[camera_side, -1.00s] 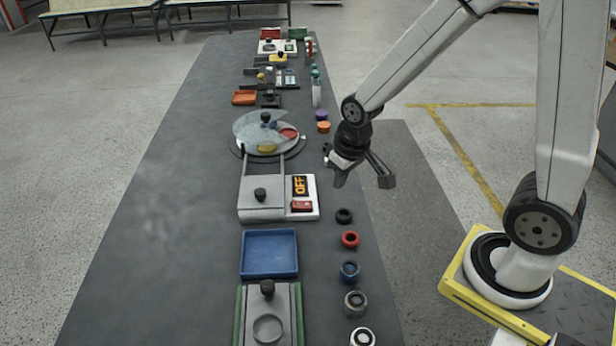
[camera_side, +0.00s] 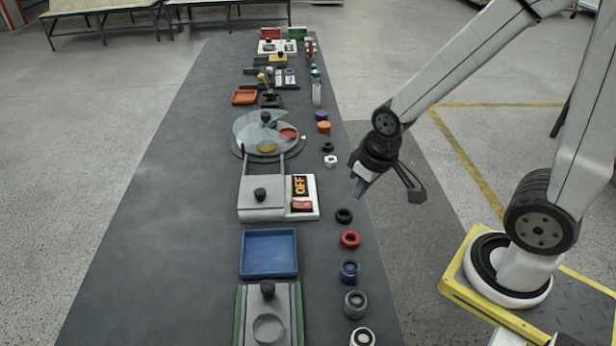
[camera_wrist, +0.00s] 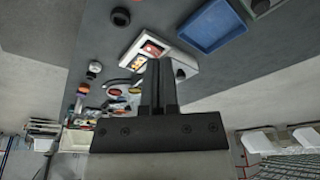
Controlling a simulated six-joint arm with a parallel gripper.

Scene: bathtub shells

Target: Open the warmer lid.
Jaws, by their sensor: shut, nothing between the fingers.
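The warmer (camera_side: 248,214) is a white box on the dark bench in the side view, with an OFF display (camera_side: 300,185) and a red switch (camera_side: 302,204) on its right. Its grey lid (camera_side: 250,187) lies flat and closed, with a black knob (camera_side: 260,195) on top. My gripper (camera_side: 360,189) is shut and empty, raised to the right of the warmer and apart from it. In the wrist view my gripper (camera_wrist: 158,70) points towards the warmer (camera_wrist: 128,57), whose knob (camera_wrist: 181,74) shows just right of the fingers; they hide part of the box.
A clear-covered round dish (camera_side: 252,130) stands behind the warmer, with two bars between them. A blue tray (camera_side: 269,253) is in front. Several rings and nuts, including a red ring (camera_side: 351,239), line the bench's right side. The bench's left side is clear.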

